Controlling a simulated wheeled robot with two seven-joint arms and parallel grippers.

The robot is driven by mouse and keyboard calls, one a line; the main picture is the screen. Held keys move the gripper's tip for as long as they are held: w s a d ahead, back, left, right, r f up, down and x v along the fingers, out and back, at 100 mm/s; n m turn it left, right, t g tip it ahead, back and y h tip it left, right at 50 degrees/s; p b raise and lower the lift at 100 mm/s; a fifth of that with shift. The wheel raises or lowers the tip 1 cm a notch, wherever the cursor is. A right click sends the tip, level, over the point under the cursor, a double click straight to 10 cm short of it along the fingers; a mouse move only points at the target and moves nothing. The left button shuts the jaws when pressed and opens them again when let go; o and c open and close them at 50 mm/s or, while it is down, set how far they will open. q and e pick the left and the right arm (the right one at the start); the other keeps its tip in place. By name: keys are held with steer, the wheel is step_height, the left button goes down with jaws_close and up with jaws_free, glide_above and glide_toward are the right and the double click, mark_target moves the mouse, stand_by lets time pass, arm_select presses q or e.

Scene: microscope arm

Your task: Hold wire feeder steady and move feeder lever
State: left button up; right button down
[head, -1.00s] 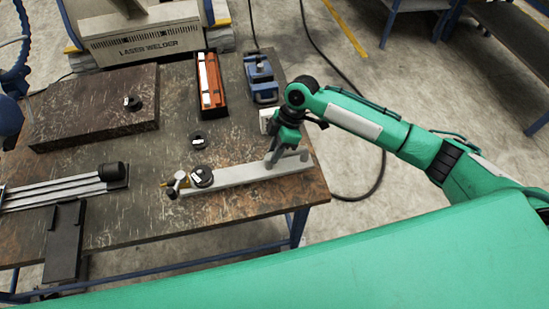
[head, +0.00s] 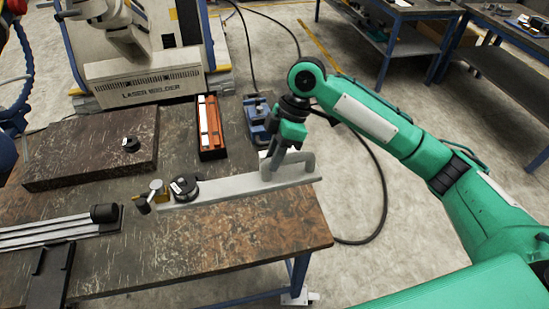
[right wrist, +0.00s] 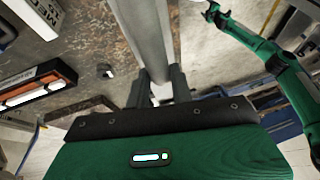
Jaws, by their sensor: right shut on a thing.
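The wire feeder (head: 225,189) is a long pale grey bar with a raised handle (head: 307,160) at its right end. A black round spool (head: 184,187) sits near its left end. A small lever with a pale round knob (head: 156,186) and a dark knob (head: 142,206) stick out at that end. My right gripper (head: 284,158) is shut on the feeder's handle end, pointing down. In the right wrist view the grey bar (right wrist: 145,35) runs away from between the fingers (right wrist: 158,88). The bar looks raised above the table, but the gap is hard to judge. My left gripper is out of view.
The worktable (head: 240,235) is bare in front of the feeder. Behind stand a dark block (head: 85,150), an orange-and-white box (head: 210,130), a blue device (head: 257,120) and a laser welder (head: 150,88). A rail assembly (head: 60,228) lies at left. A cable lies on the floor.

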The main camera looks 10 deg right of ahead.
step_height(320, 180, down, 19)
steer(key=b, duration=0.5)
steer(key=shift+w+r, duration=0.2)
stand_by(2.6)
steer(key=shift+f, duration=0.4)
stand_by(0.9)
steer(key=shift+f, duration=0.1)
stand_by(0.5)
